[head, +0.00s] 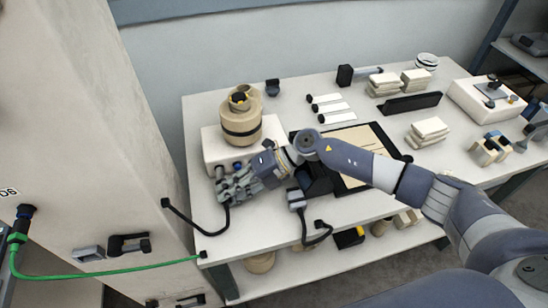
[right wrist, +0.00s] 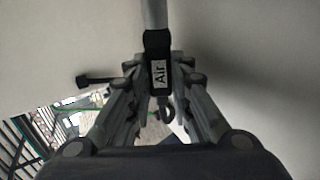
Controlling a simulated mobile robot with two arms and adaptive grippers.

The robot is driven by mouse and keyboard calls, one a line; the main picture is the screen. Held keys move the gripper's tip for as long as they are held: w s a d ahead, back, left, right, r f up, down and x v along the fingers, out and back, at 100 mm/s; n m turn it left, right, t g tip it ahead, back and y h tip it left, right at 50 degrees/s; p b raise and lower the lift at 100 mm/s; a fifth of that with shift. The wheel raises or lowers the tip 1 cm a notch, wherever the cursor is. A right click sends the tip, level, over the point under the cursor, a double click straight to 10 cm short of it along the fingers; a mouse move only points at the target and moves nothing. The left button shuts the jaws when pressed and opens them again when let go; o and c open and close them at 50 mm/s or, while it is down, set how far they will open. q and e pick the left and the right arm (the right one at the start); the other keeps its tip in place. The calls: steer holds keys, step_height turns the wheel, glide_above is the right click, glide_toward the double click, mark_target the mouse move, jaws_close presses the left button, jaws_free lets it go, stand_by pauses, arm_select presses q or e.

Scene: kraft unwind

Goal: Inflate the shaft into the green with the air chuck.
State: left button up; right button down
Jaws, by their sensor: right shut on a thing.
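My right gripper (head: 236,186) is over the left part of the white table, in front of a tan roll. In the right wrist view, its fingers (right wrist: 162,100) are shut on a black piece with a white "Air" label (right wrist: 160,72), which looks like the air chuck. A grey rod (right wrist: 154,14) rises above that piece; I cannot tell whether it belongs to the chuck. In the head view the gripper hides the chuck. I cannot make out the shaft or a green gauge zone for certain. My left gripper is not in view.
A tan roll with a black band (head: 241,122) stands on a white block (head: 212,148). A green hose (head: 110,273) runs from a black fitting at left towards the table's front left corner. A large pale body (head: 85,110) fills the left. Stacked pads (head: 428,131) lie at right.

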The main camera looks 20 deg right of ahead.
steer(key=shift+w+r, duration=0.1)
steer(key=shift+r, duration=0.05)
stand_by(0.3)
steer(key=shift+s+p, duration=0.5)
steer(key=shift+p, duration=0.15)
steer(key=s+p, duration=0.3)
steer(key=s, duration=0.1)
steer(key=shift+s, duration=0.55)
